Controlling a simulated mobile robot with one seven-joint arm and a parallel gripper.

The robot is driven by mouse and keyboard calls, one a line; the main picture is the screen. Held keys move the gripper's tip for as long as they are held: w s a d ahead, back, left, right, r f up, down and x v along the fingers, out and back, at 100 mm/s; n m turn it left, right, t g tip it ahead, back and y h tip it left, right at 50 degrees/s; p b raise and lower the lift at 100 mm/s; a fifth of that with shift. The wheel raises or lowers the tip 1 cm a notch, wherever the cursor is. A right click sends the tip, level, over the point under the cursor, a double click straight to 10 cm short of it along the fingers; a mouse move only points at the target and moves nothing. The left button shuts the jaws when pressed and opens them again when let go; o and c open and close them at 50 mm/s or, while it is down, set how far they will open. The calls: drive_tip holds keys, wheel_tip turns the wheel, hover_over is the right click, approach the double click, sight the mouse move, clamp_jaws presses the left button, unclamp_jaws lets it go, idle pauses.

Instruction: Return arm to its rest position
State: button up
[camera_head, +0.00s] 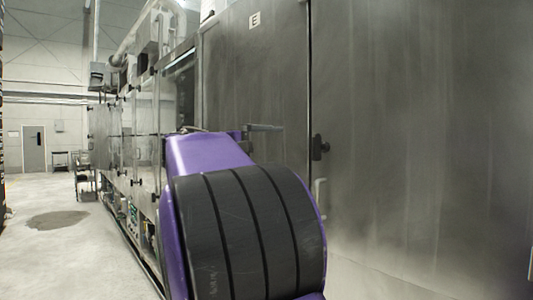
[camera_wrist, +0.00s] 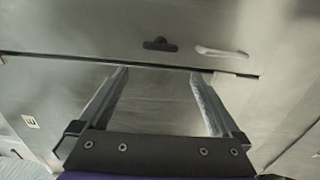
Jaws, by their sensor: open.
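My gripper (camera_wrist: 161,74) shows in the wrist view with its two fingers spread wide apart. Nothing is between them but a view of the grey metal panels behind. In the head view my purple and black arm (camera_head: 245,225) fills the lower middle, in front of the washer. The gripper's fingers are mostly hidden behind it there. The washer's large metal panel (camera_head: 410,130) stands on the right, and the panels also fill the wrist view (camera_wrist: 100,20). I cannot tell the exact gap between the fingertips and the panels.
A black latch (camera_head: 320,147) and a pale handle (camera_head: 320,190) sit on the panel's edge; the wrist view shows the latch (camera_wrist: 160,43) and handle (camera_wrist: 222,51). A label "E" (camera_head: 254,19) is higher up. The floor (camera_head: 70,260) at left is open, with a dark patch.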

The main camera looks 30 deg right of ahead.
drive_tip(key=shift+s+a, duration=0.1)
drive_tip(key=shift+a, duration=0.85)
